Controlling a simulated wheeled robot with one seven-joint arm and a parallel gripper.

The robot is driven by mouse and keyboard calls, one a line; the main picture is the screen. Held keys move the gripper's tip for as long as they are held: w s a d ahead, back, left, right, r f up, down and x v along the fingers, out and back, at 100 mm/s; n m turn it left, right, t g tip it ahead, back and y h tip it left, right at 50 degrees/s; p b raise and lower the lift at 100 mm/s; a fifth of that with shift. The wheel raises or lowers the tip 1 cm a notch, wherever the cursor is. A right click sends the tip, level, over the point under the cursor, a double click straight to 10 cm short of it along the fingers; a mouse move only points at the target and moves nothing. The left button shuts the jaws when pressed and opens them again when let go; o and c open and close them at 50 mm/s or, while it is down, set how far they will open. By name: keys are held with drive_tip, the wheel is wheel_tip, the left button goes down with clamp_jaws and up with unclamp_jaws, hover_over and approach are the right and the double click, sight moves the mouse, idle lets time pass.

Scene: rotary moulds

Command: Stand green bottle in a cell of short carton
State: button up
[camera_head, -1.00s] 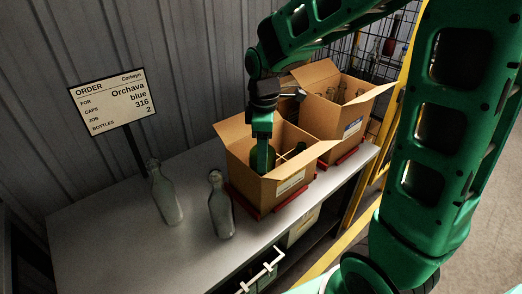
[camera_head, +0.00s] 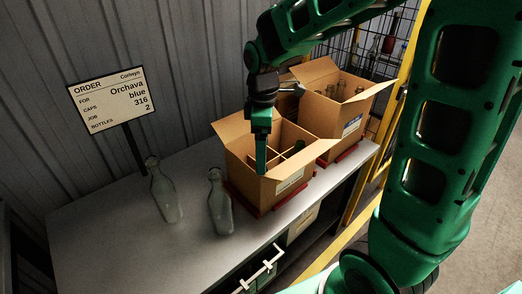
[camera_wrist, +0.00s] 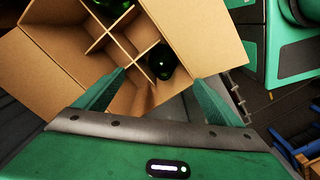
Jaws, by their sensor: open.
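The near open carton (camera_head: 252,183), which I take for the short carton, is brown cardboard with crossed dividers. A dark green bottle (camera_wrist: 161,60) stands in one of its cells in the wrist view, seen from above. Another dark green bottle (camera_wrist: 108,8) is in a farther cell, cut by the top edge. In the head view a dark bottle top (camera_head: 299,146) shows among the dividers. My gripper (camera_head: 261,170) is at the near left part of the carton. In the wrist view its fingers (camera_wrist: 159,78) are spread apart, with nothing held between them.
Two clear glass bottles, one left (camera_head: 164,192) and one nearer the carton (camera_head: 220,203), stand on the grey table (camera_head: 105,225). A second carton (camera_head: 335,115) holding bottles stands behind. An order sign (camera_head: 112,100) rises at the left. The carton's flaps stick outward.

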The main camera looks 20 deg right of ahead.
wheel_tip(320, 180, up, 9)
drive_tip(key=shift+r, duration=0.15)
idle(0.9)
idle(0.4)
drive_tip(key=s+d+f+m, duration=0.3)
drive_tip(key=s+d+m, duration=0.5)
drive_tip(key=s, duration=0.3)
drive_tip(key=s+d+f+m, duration=0.3)
drive_tip(key=s+d+m, duration=0.6)
drive_tip(key=s+m, duration=0.2)
drive_tip(key=shift+s+f, duration=0.25)
drive_tip(key=shift+s, duration=0.3)
drive_tip(key=shift+w+f, duration=0.25)
drive_tip(key=shift+w, duration=0.35)
